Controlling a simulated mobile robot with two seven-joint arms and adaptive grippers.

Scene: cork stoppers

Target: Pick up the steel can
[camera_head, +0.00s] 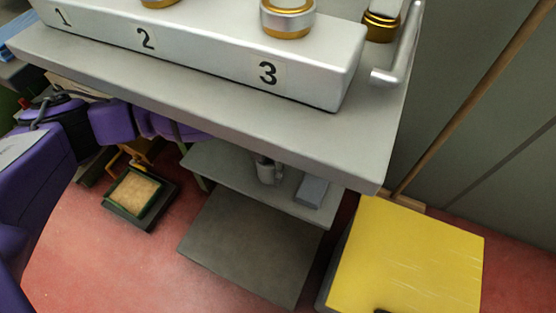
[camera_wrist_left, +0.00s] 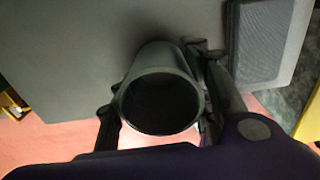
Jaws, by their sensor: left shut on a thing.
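The steel can (camera_wrist_left: 161,62) is a grey, open-topped cylinder with a dark inside, large in the left wrist view. My left gripper (camera_wrist_left: 158,82) is shut on it, with one dark finger at each side of its wall. In the head view the can (camera_head: 267,174) shows only in part, below the tabletop edge and over the middle shelf (camera_head: 222,165). The left gripper is mostly hidden there under the tabletop. I cannot tell whether the can's base touches the shelf. My right gripper is not in view.
A grey block (camera_head: 312,191) lies on the shelf right of the can. The tabletop (camera_head: 225,112) overhangs closely, carrying a numbered white stand (camera_head: 200,48). A bare lower shelf (camera_head: 250,245) is below. A yellow-topped box (camera_head: 410,255) stands right, a framed tray (camera_head: 117,212) on the red floor left.

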